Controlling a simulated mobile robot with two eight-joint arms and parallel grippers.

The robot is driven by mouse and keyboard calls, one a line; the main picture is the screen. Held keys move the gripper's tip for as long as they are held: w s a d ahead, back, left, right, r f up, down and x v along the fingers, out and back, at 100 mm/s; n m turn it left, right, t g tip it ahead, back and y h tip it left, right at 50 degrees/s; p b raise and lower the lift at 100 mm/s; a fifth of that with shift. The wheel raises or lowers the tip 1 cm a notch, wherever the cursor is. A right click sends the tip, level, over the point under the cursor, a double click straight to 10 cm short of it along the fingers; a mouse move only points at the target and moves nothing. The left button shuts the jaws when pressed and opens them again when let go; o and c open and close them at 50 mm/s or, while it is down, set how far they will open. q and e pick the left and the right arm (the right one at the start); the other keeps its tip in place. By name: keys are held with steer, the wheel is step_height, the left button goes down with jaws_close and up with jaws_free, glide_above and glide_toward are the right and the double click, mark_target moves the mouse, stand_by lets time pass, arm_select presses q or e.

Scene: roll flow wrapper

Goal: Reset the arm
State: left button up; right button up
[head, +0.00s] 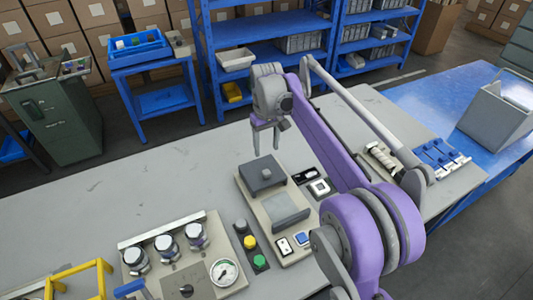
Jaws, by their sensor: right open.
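My right arm, purple and grey, comes in from the bottom right and reaches up over the grey table (185,185). My right gripper (266,148) hangs at its end with the fingers pointing down. It is open and nothing shows between its fingers. It appears above and behind a beige device with two dark grey blocks (262,174), apart from it. My left gripper is not in view.
Left of the device are a button strip (250,243) and a gauge panel with several knobs (205,284). A yellow frame (82,268) stands at the bottom left. Blue switches (438,155) and a grey bin (495,115) are at the right. Blue shelves (265,52) stand behind.

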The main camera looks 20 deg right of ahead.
steer(key=shift+r, duration=0.15)
stand_by(0.3)
steer(key=s+a+f+t, duration=0.1)
steer(key=s+f, duration=0.2)
steer(key=s, duration=0.6)
steer(key=s+a+f+t, duration=0.2)
steer(key=s+f, duration=0.1)
steer(key=s, duration=0.7)
steer(key=s+a+f+t, duration=0.2)
steer(key=s+f, duration=0.2)
steer(key=s, duration=0.5)
steer(key=shift+s+a+m, duration=0.15)
steer(key=shift+a+m, duration=0.1)
steer(key=shift+m, duration=0.15)
steer(key=shift+d, duration=0.1)
